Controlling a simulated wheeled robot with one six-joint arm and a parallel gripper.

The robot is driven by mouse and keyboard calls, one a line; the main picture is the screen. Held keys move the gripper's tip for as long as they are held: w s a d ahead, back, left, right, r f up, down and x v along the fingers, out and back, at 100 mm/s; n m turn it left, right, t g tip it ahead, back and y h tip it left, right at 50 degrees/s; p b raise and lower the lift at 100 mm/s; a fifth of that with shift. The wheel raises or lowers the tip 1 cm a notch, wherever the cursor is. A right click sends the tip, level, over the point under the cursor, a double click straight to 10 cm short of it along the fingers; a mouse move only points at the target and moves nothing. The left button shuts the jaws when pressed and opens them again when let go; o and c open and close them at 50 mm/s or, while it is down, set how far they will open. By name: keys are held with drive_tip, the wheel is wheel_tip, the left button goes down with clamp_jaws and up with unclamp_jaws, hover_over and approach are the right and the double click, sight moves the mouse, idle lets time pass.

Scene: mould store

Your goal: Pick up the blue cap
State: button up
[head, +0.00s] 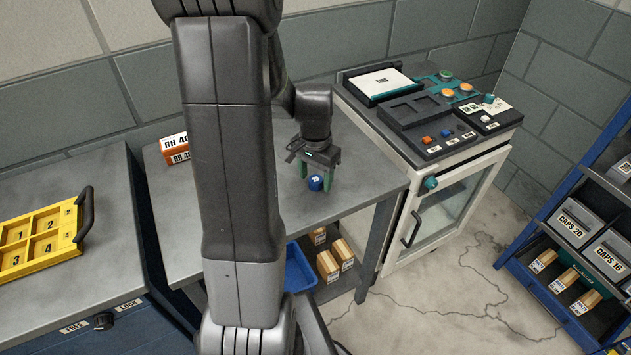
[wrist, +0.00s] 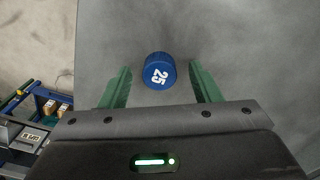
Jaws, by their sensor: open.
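The blue cap (head: 315,183) is a short cylinder on the grey table, near the table's right part in the head view. In the wrist view the blue cap (wrist: 159,71) shows a white "25" on its side and lies between the lines of the two green fingers, slightly beyond the middle of the gap. My gripper (head: 318,178) is above the table with its fingers pointing down on either side of the cap. In the wrist view my gripper (wrist: 161,80) is open, with a clear gap between each finger and the cap. Nothing is held.
The grey table (head: 365,165) is bare around the cap. An orange-and-white box (head: 175,149) stands at its back left. A yellow numbered tray (head: 42,238) lies on the left bench. A cabinet with a control panel (head: 430,110) stands at the right. A blue bin (head: 299,268) is below.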

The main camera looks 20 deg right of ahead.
drive_tip(key=shift+f, duration=0.35)
drive_tip(key=c, duration=1)
drive_tip(key=shift+c, duration=0.2)
drive_tip(key=shift+r, duration=0.15)
